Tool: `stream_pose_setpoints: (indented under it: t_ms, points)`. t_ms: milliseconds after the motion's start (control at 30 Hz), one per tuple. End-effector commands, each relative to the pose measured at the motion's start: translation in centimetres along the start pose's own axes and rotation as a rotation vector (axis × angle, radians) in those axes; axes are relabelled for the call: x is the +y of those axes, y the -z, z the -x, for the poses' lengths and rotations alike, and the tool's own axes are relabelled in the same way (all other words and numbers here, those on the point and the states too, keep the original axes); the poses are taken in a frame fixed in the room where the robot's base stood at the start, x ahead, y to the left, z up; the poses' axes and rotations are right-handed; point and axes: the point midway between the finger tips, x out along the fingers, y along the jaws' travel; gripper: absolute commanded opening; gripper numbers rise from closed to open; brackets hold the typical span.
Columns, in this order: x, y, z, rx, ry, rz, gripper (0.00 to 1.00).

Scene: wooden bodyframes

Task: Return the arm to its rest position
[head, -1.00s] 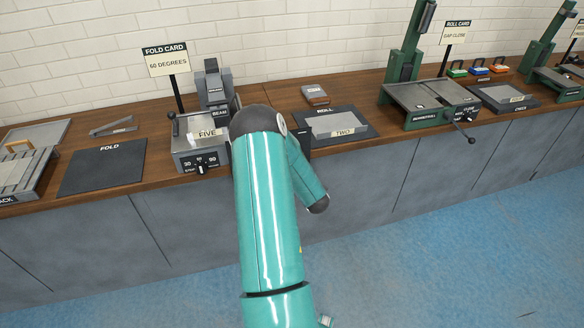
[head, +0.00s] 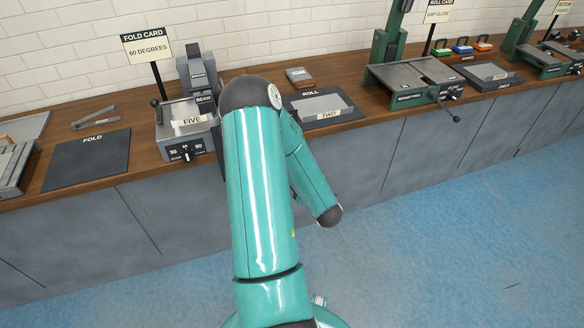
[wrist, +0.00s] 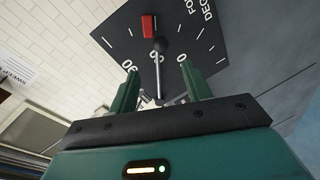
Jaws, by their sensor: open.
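My teal arm is bent in front of the bench in the head view, and its gripper is hidden there behind the arm. In the wrist view my gripper (wrist: 154,98) is open, with its two green fingers apart and nothing held between them. Beyond the fingers is a dark dial plate (wrist: 195,50) with white numbers, a red marker (wrist: 149,26) and a lever with a dark knob. The lever shows in the gap between the fingers; I cannot tell whether they touch it.
The wooden bench (head: 66,194) carries a fold machine (head: 184,140) with a plate marked FIVE, a FOLD mat (head: 90,160), a ROLL mat (head: 345,105) with a plate marked TWO, and a green roll machine (head: 412,78). The blue floor (head: 450,230) in front is clear.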

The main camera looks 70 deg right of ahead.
Motion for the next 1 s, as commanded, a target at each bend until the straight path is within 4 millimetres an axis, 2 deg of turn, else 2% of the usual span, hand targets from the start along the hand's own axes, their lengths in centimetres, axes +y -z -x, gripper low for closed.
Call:
stream_pose_setpoints:
  t_ms: [533, 633, 767, 900, 1000]
  points:
    - [0.0, 0.0, -0.1, 0.000, 0.000, 0.000, 0.49]
    - [0.4, 0.7, -0.6, -0.002, 0.003, -0.009, 0.49]
    - [1.8, 3.4, -2.6, -0.014, 0.022, -0.051, 0.49]
    - [3.8, 8.4, -5.0, -0.042, 0.067, -0.137, 0.49]
    - [5.1, 12.4, -6.1, -0.061, 0.106, -0.207, 0.49]
